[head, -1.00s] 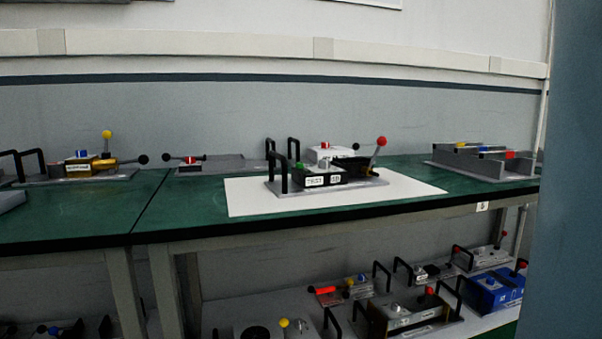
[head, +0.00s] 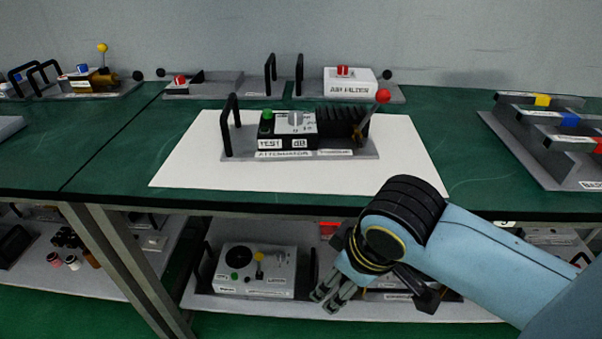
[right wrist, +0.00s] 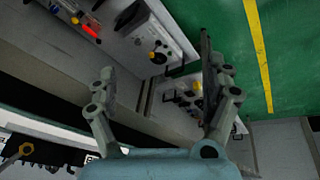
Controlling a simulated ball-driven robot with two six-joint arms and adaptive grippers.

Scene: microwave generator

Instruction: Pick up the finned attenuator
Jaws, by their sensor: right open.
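The finned attenuator (head: 300,132) stands on a grey base plate on a white sheet (head: 205,165) on the green bench. It has a black and silver body, black fins on the right, a green knob, a red-tipped lever and a black handle at the left. My right gripper (head: 325,299) is in front of the bench edge, lower than the bench top and apart from the attenuator. In the right wrist view its fingers (right wrist: 158,85) are spread, with nothing between them. My left gripper is not in view.
A white unit (head: 350,82) stands behind the attenuator. A grey rack (head: 540,125) stands at the right, and a unit with a yellow knob (head: 98,77) at the far left. A lower shelf holds a white device (head: 262,268) near my right gripper.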

